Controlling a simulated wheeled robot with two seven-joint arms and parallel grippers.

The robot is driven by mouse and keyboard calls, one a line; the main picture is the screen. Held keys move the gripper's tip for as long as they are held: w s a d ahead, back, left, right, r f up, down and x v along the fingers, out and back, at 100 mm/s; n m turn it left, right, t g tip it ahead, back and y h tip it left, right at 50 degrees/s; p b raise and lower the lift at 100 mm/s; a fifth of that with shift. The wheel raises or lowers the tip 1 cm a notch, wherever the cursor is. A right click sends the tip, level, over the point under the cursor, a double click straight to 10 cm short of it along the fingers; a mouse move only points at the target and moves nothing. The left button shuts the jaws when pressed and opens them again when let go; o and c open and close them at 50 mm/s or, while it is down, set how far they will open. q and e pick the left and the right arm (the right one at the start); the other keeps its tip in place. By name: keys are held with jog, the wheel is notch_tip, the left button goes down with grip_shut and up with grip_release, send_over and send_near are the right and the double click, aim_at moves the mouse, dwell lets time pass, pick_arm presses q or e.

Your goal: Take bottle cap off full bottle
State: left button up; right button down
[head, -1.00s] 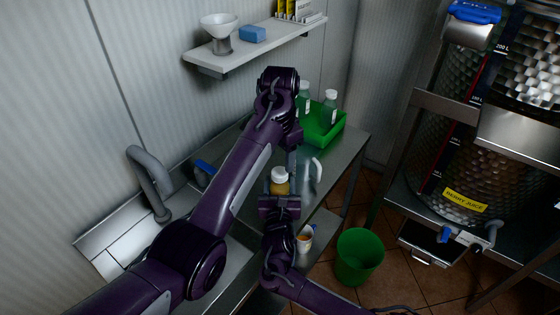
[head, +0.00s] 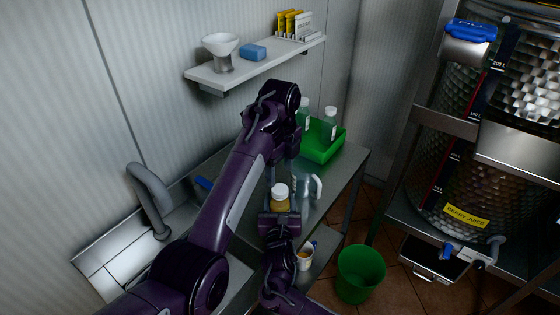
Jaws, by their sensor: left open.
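The full bottle (head: 281,205) has amber contents and a white cap (head: 280,190), which is on it. It is upright near the middle of the head view. My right gripper (head: 280,214) is at the bottle from the near side and appears shut on its lower body; its fingers are mostly hidden. My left gripper (head: 293,168) is open and points down, just behind and above the cap in the picture. It appears empty and apart from the cap.
A green crate (head: 322,155) with two capped bottles stands at the counter's far end. A clear jug (head: 308,186) is right of the bottle. A mug (head: 305,262), green bin (head: 360,275), sink tap (head: 150,198), wall shelf (head: 262,66) and steel tank (head: 470,170) surround the workspace.

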aim_at(280, 189)
pick_arm(q)
jog(key=shift+f, duration=2.8)
jog(key=shift+c, duration=0.5)
jog(key=c, duration=0.9)
jog(key=n, duration=0.4)
jog(key=shift+n, duration=0.4)
jog(key=shift+c, duration=0.2)
jog(key=n, duration=0.2)
jog(key=shift+r+n, duration=0.1)
jog(key=shift+n, duration=0.3)
jog(key=n, duration=0.6)
jog(key=o, duration=1.1)
